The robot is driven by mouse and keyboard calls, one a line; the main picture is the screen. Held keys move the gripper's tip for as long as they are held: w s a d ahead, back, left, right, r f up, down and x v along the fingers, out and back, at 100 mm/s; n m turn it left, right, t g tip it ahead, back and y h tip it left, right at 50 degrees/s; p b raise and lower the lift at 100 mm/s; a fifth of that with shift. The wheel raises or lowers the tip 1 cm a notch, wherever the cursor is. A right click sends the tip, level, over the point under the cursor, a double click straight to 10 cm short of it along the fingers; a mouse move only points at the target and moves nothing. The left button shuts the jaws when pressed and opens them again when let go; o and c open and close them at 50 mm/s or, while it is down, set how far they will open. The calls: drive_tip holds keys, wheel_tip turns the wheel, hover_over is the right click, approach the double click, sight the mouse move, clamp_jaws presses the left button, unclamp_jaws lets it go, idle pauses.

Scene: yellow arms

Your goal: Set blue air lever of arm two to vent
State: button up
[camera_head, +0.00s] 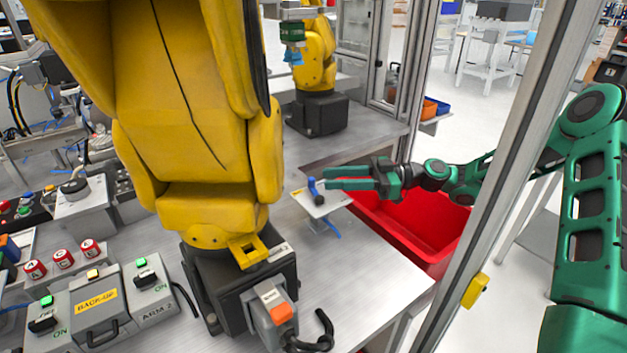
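A pale plate (330,202) with a small blue lever (312,186) stands at the table's right edge, right of the large yellow arm (205,140). The lever has a dark round part below it on the plate. A blue hose hangs below the plate. My gripper (326,178) reaches in from the right, its two green fingers pointing left. A narrow gap shows between the fingers, and they hold nothing. The fingertips are just right of the lever, above the plate; I cannot tell whether they touch it. Any lever marking is too small to read.
A metal frame post (500,170) stands between my arm's base and the table. A red bin (415,225) lies below my gripper. A second yellow arm (318,55) stands behind. Control boxes (100,305) sit at the lower left. The table front right is clear.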

sight(311, 179)
drive_tip(key=shift+s+a, duration=0.1)
drive_tip(key=shift+a, duration=3.1)
clamp_jaws()
